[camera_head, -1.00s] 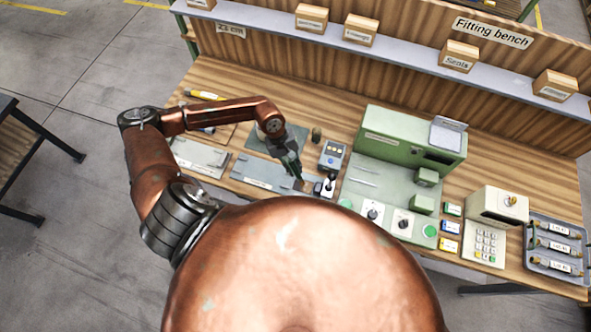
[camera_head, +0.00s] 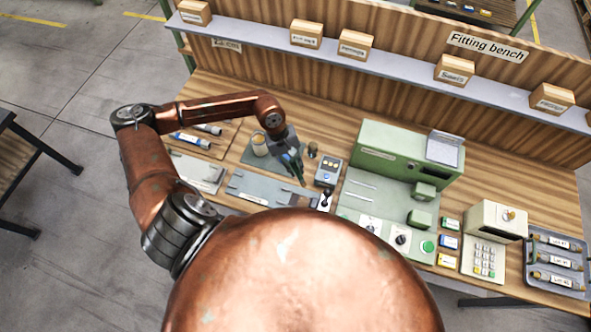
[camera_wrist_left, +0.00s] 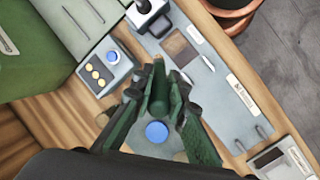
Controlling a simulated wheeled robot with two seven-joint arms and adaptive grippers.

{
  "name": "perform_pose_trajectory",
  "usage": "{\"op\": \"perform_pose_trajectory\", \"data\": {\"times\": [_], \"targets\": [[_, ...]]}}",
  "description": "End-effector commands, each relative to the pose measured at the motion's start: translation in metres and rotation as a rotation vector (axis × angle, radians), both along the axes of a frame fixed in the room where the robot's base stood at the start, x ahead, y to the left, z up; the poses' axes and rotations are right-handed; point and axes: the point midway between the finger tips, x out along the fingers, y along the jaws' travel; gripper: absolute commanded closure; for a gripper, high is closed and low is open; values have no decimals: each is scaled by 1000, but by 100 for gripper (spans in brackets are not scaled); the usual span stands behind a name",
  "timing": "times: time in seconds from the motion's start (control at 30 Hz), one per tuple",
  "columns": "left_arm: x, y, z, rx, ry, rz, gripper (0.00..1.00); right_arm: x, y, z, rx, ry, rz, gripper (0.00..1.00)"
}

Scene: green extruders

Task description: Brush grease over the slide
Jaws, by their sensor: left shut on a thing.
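My left gripper (camera_head: 297,173) is over the back right end of a grey plate (camera_head: 262,188). The grey plate, which seems to carry the slide, shows in the left wrist view (camera_wrist_left: 205,75) with a brown patch (camera_wrist_left: 181,47). I cannot tell whether the brush touches it. A cream pot (camera_head: 259,146) stands on the dark mat left of the gripper. My right gripper is not in view.
A control box with yellow buttons (camera_head: 328,172) and a black-knobbed lever (camera_head: 325,199) stand just right of the gripper. A green machine (camera_head: 395,160) is further right. A small dark pot (camera_head: 313,150) stands behind. Tubes (camera_head: 190,138) lie at left. My copper body hides the front.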

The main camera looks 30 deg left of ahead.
Motion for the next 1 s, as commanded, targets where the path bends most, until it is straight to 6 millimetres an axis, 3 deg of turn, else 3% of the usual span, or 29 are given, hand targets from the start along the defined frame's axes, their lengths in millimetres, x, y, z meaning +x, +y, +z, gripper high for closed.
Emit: {"op": "perform_pose_trajectory", "data": {"times": [0.17, 0.63, 1.0], "targets": [[1, -1, 11, 1, -1, -4, 100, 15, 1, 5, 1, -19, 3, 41], [1, -2, 13, 0, 0, -4, 100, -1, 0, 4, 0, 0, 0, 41], [1, -2, 13, 0, 0, -4, 100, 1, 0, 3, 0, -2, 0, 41]]}}
